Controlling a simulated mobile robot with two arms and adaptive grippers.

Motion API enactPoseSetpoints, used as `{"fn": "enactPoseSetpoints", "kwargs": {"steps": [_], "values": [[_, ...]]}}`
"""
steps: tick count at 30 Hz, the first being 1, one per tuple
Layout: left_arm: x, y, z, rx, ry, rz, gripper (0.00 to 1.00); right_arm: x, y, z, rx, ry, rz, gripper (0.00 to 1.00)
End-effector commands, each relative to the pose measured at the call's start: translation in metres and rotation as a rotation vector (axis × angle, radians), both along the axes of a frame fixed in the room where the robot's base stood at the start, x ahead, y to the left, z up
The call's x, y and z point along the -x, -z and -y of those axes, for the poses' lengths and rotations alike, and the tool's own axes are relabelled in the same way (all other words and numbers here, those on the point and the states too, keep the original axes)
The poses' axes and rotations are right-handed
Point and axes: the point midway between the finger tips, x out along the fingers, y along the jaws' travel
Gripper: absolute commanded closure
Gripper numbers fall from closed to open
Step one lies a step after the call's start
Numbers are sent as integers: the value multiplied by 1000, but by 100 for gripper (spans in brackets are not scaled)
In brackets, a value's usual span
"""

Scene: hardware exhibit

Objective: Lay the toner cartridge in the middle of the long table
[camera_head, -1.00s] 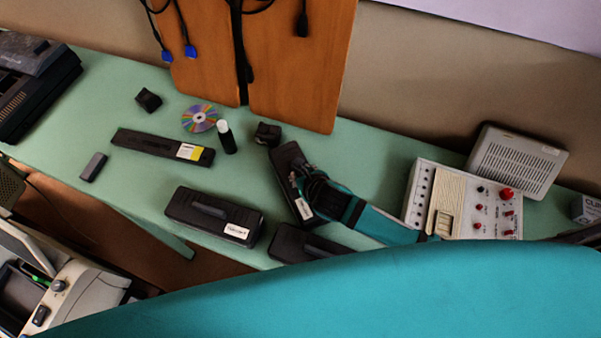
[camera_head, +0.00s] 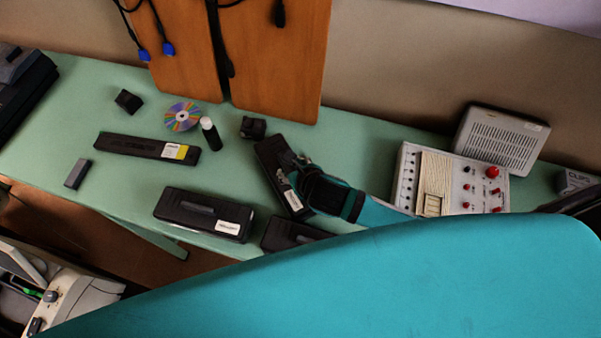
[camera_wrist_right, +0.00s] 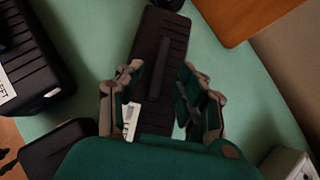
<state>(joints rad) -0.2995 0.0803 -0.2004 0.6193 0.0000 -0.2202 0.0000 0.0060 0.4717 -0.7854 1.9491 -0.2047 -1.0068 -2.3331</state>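A black ribbed box-like cartridge (camera_head: 272,165) with a white label lies at an angle on the green long table (camera_head: 345,150); I take it for the toner cartridge. In the right wrist view the cartridge (camera_wrist_right: 160,50) runs up between my fingers. My right gripper (camera_head: 295,177) is over its near half. In the wrist view the gripper (camera_wrist_right: 160,80) is open, one finger along each long side, very close to the cartridge; contact is not clear. The gripper hides part of the near end. My left gripper is not in view.
Two similar black boxes lie near the front edge, one at left (camera_head: 203,214) and one partly hidden (camera_head: 288,234). A black bottle (camera_head: 211,135), a small black block (camera_head: 253,127) and a disc (camera_head: 183,117) are behind. A control panel (camera_head: 455,185) stands at right.

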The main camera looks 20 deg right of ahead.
Motion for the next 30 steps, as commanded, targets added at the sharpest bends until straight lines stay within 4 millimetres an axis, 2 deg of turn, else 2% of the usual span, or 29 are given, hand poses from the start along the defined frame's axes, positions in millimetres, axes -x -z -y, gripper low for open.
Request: {"fn": "enactPoseSetpoints", "kwargs": {"steps": [6, 12, 18, 30], "values": [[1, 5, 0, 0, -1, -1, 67, 34, -34, 7, 0, -2, 2, 63], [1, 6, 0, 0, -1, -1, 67, 53, -54, 11, 1, 0, 1, 63], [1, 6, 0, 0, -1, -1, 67, 58, -60, 12, 0, 1, 0, 63], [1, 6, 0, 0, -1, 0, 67, 58, -60, 12, 0, 1, 0, 63]]}}
